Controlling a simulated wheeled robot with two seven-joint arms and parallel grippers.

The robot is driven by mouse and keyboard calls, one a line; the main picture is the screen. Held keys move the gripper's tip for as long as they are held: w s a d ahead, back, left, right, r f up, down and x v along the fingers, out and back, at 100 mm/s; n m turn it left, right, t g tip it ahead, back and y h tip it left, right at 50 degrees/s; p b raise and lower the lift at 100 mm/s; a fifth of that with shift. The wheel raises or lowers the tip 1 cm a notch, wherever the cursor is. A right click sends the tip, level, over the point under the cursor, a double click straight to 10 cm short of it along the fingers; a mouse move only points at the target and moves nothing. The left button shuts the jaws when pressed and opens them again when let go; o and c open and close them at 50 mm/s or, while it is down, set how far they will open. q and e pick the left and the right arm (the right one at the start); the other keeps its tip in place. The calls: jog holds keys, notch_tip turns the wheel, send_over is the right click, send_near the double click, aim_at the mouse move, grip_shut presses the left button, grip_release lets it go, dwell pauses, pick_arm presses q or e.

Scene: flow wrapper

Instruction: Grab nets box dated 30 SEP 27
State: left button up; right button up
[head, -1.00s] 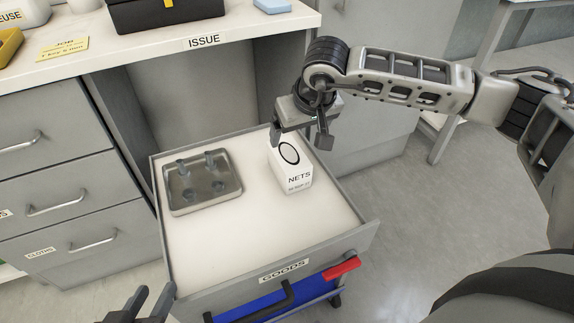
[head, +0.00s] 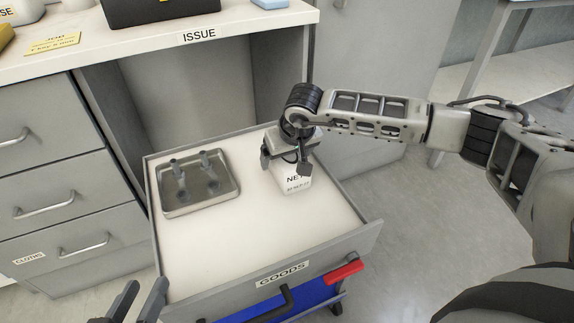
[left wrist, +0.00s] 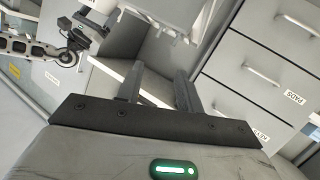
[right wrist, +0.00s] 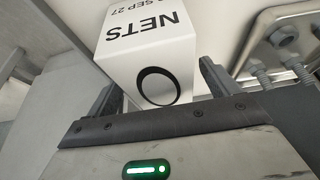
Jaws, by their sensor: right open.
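The white NETS box (head: 297,186) stands in the open GOODS drawer, partly hidden under my right gripper (head: 285,165) in the head view. In the right wrist view the box (right wrist: 146,45) shows a black ring, NETS and a date ending SEP 27; the day is cut off at the edge. My right gripper (right wrist: 160,88) is open, with one finger on either side of the box; I cannot tell whether they touch it. My left gripper (head: 138,302) is open and empty at the bottom left of the head view, and its fingers also show in the left wrist view (left wrist: 158,88).
A metal tray with several bolts (head: 196,205) lies left of the box in the drawer (head: 230,245). The drawer's front half is clear. The ISSUE counter (head: 100,55) stands behind, and a red handle (head: 343,273) shows below the drawer front.

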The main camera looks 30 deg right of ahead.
jog(key=shift+f, duration=0.2)
dwell(0.5)
jog(key=shift+c, duration=0.4)
jog(key=c, duration=1)
